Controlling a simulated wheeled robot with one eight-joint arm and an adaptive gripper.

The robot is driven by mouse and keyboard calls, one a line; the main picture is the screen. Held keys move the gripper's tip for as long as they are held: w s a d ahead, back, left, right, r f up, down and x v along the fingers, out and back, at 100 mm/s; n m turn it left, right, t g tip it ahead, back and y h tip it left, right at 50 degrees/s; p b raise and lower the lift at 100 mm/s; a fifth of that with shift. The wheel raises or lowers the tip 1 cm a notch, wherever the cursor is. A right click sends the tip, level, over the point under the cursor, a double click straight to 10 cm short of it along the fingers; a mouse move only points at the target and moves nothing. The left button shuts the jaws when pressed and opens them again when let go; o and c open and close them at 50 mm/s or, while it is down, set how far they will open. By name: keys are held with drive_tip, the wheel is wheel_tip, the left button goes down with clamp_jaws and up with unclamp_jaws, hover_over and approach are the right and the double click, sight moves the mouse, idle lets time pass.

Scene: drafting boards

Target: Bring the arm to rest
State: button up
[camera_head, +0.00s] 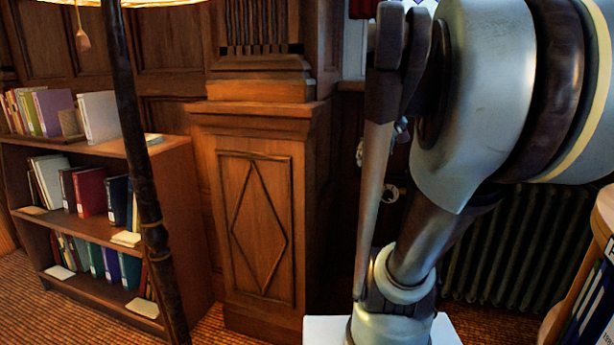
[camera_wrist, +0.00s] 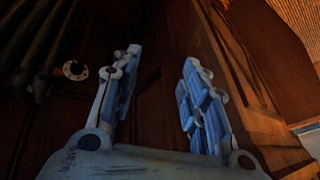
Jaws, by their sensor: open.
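My gripper (camera_wrist: 160,72) shows in the wrist view with its two blue-padded fingers spread apart. It is open, and nothing sits between the fingers. Dark wood panelling lies behind them. In the head view my arm fills the right side, large and close, with its links folded near the camera. The gripper itself cannot be made out clearly there.
A low bookcase (camera_head: 177,178) with several books stands at the left. A dark lamp pole (camera_head: 135,130) rises in front of it. A wooden pillar base (camera_head: 255,225) stands in the middle. A radiator (camera_head: 510,245) is behind my arm. A shelf edge (camera_head: 604,215) is at far right.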

drive_tip(key=s+f+g+h, duration=0.1)
drive_tip(key=s+f, duration=0.7)
drive_tip(key=f, duration=0.3)
drive_tip(key=s+f+g+h, duration=0.1)
drive_tip(key=s+f, duration=0.7)
drive_tip(key=f, duration=0.3)
drive_tip(key=shift+s+f, duration=0.15)
drive_tip(key=shift+s, duration=0.1)
drive_tip(key=shift+a, duration=0.1)
drive_tip(key=shift+w+f, duration=0.2)
drive_tip(key=shift+w, duration=0.3)
